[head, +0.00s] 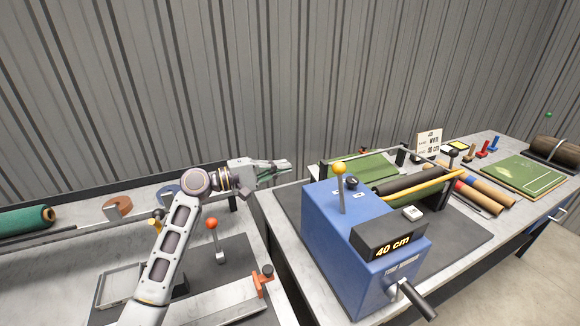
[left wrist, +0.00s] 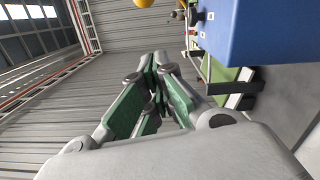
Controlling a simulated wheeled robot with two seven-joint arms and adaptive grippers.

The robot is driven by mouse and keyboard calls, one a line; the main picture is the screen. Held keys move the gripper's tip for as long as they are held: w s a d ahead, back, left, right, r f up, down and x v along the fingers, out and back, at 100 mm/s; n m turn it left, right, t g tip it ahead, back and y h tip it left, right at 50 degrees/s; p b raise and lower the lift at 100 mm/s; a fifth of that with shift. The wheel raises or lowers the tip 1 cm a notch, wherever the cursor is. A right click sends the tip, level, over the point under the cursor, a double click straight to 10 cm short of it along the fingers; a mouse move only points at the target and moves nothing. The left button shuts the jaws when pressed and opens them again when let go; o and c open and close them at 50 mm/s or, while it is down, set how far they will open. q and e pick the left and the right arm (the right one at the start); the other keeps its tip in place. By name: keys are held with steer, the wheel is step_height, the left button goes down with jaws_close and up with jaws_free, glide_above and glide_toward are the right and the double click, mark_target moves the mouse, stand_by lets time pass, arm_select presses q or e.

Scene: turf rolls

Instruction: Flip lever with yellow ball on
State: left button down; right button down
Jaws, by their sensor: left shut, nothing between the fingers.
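The lever with the yellow ball (head: 339,169) stands upright on top of the blue machine (head: 330,235), near its back left part. Part of the yellow ball (left wrist: 143,3) also shows at the top edge of the left wrist view, with the blue machine (left wrist: 255,30) at the upper right. My left gripper (head: 288,164) is shut and empty, to the left of the lever and apart from it. Its closed green-padded fingers (left wrist: 156,60) show in the left wrist view. My right gripper is in neither view.
A display (head: 392,245) on the machine reads 40 cm. A crank handle (head: 415,298) sticks out at its front right. A red-ball lever (head: 212,226) stands on the left table.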

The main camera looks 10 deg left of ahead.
arm_select(q)
steer(key=w+d+p, duration=0.2)
steer(key=d+p, duration=0.1)
steer(key=d, duration=0.7)
steer(key=shift+d+r+p, duration=0.35)
steer(key=shift+r+p, duration=0.05)
steer(key=shift+r, duration=0.05)
steer(key=shift+s, duration=0.1)
stand_by(0.4)
steer(key=shift+s+d+r+m, duration=0.15)
steer(key=shift+s+r+m, duration=0.1)
steer(key=shift+m, duration=0.15)
steer(key=shift+s+d+r, duration=0.1)
steer(key=shift+s+r, duration=0.05)
steer(key=s+d+r+m+b, duration=0.2)
steer(key=s+d+m, duration=0.3)
steer(key=s+m, duration=0.3)
steer(key=shift+s+d+r+y, duration=0.15)
steer(key=shift+d+y, duration=0.15)
stand_by(0.3)
stand_by(0.4)
